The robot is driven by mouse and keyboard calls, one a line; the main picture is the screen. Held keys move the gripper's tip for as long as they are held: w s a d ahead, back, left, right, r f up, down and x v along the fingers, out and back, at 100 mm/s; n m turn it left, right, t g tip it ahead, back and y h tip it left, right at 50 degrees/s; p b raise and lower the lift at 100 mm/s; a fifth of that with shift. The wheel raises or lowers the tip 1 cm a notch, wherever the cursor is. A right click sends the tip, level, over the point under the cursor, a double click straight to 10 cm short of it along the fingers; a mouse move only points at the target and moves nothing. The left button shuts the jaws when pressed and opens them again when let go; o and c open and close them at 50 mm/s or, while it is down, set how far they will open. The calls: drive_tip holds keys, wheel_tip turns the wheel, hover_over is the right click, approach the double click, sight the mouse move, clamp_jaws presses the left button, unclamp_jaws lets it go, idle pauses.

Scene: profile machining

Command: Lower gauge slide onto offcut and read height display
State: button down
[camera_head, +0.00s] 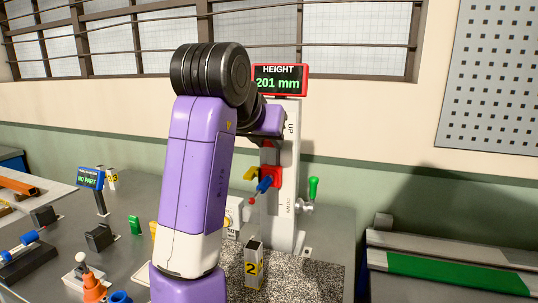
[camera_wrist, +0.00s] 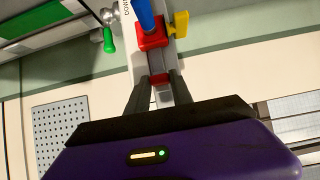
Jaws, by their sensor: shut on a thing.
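The height display (camera_head: 279,80) reads HEIGHT 201 mm in green. The white gauge column (camera_head: 283,215) carries the red gauge slide (camera_head: 272,175), which has a blue part and a yellow knob. The slide also shows in the wrist view (camera_wrist: 152,39). My gripper (camera_wrist: 160,80) is shut on a small red part in line with the slide along the column; its fingertips are hard to make out in the head view. A metal block labelled 2, seemingly the offcut (camera_head: 253,270), stands upright on the speckled plate, clearly below the slide.
A green-handled crank (camera_head: 312,190) is at the column's right side. A small NO PART display (camera_head: 90,179), black blocks and an orange cone (camera_head: 94,290) are on the left of the bench. My purple arm hides part of the bench middle.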

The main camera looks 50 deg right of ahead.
sight(265, 180)
drive_tip(key=shift+f, duration=0.2)
drive_tip(key=shift+f+b, duration=0.55)
drive_tip(key=shift+f, duration=0.9)
drive_tip(key=shift+f+b, duration=0.55)
drive_tip(key=shift+f, duration=0.85)
drive_tip(key=shift+f+b, duration=0.55)
drive_tip(key=shift+f, duration=1.25)
drive_tip(key=c, duration=1.2)
unclamp_jaws()
drive_tip(key=shift+c, duration=0.2)
